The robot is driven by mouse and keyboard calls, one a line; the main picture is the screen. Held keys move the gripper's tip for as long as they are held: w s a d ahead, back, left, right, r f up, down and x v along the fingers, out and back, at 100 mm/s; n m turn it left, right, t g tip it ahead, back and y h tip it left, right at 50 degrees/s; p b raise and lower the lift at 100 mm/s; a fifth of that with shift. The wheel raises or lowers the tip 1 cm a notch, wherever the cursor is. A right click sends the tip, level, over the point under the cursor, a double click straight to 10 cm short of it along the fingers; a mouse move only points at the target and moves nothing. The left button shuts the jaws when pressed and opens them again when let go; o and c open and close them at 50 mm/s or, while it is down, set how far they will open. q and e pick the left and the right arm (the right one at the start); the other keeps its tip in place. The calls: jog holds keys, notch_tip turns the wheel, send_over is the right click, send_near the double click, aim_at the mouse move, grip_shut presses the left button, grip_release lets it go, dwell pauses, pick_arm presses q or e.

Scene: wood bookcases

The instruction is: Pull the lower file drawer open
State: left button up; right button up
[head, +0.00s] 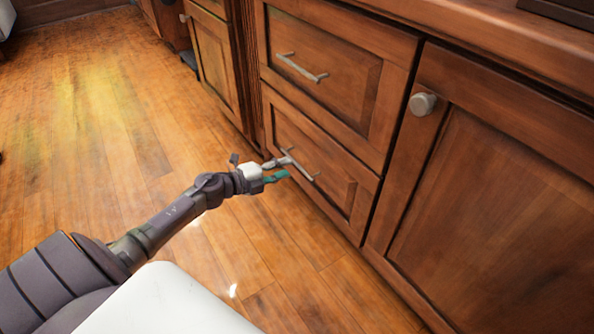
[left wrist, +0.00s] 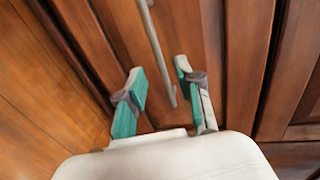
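The lower file drawer (head: 335,183) is a brown wood front, closed flush with the cabinet, with a silver bar handle (head: 300,168). My left gripper (head: 276,169) is at this handle, its teal-padded fingers pointing at the drawer front. In the left wrist view the gripper (left wrist: 160,68) is open, and the handle bar (left wrist: 158,48) runs between its two fingers with a gap on either side. The fingers do not look closed on the bar. My right gripper is not in view.
The upper drawer (head: 325,75) with its own bar handle is closed above. A cabinet door (head: 490,190) with a round knob (head: 422,104) is at the right. Another door (head: 213,65) is farther left. The wood floor (head: 90,130) before the cabinets is clear.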

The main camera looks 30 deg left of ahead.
aim_at(297, 163)
pick_arm(q)
jog(key=b+x, duration=0.1)
jog(key=x, duration=0.4)
jog(key=shift+w+b, duration=0.15)
jog(key=shift+b, duration=0.25)
grip_shut()
